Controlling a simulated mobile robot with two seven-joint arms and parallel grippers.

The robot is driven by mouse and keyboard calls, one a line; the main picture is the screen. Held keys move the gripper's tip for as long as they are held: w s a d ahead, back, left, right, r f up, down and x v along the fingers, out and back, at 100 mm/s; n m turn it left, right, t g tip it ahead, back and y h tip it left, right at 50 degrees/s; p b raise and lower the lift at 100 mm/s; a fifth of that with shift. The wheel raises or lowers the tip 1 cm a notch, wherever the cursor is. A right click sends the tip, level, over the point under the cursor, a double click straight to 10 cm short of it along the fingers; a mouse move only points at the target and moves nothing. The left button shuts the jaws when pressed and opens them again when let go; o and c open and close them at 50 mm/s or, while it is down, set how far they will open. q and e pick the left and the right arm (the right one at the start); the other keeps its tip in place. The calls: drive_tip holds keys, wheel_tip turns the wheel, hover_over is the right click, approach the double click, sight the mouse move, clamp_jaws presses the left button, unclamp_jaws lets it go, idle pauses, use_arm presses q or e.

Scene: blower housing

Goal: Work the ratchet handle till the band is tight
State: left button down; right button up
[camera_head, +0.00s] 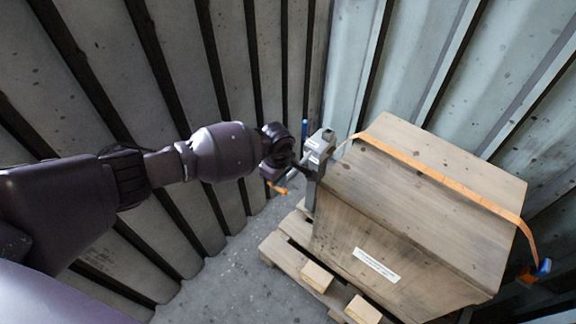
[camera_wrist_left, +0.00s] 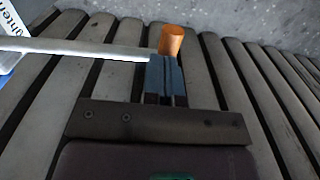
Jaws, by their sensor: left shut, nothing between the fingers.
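The crate (camera_head: 420,190) stands on a pallet with the orange band (camera_head: 440,172) over its top. The grey ratchet (camera_head: 318,150) sits at the crate's upper left edge. My left gripper (camera_head: 273,180) is beside the ratchet, at the handle's orange grip (camera_head: 279,189). In the left wrist view the grey handle bar (camera_wrist_left: 85,47) comes in from the left and ends at the orange grip (camera_wrist_left: 171,40). My blue left fingertips (camera_wrist_left: 166,68) are together just below it, with nothing between them. I cannot tell whether they touch the handle. My right gripper is not in view.
Ribbed metal walls (camera_head: 110,60) close in behind and to the left. The wooden pallet (camera_head: 290,243) juts out under the crate. A blue piece (camera_head: 544,266) is at the band's lower right end. Grey floor (camera_head: 225,275) is clear left of the pallet.

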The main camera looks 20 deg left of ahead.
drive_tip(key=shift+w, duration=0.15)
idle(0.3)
use_arm(q)
drive_tip(key=shift+r, duration=0.35)
wheel_tip(320, 180, up, 7)
drive_tip(key=p, duration=0.3)
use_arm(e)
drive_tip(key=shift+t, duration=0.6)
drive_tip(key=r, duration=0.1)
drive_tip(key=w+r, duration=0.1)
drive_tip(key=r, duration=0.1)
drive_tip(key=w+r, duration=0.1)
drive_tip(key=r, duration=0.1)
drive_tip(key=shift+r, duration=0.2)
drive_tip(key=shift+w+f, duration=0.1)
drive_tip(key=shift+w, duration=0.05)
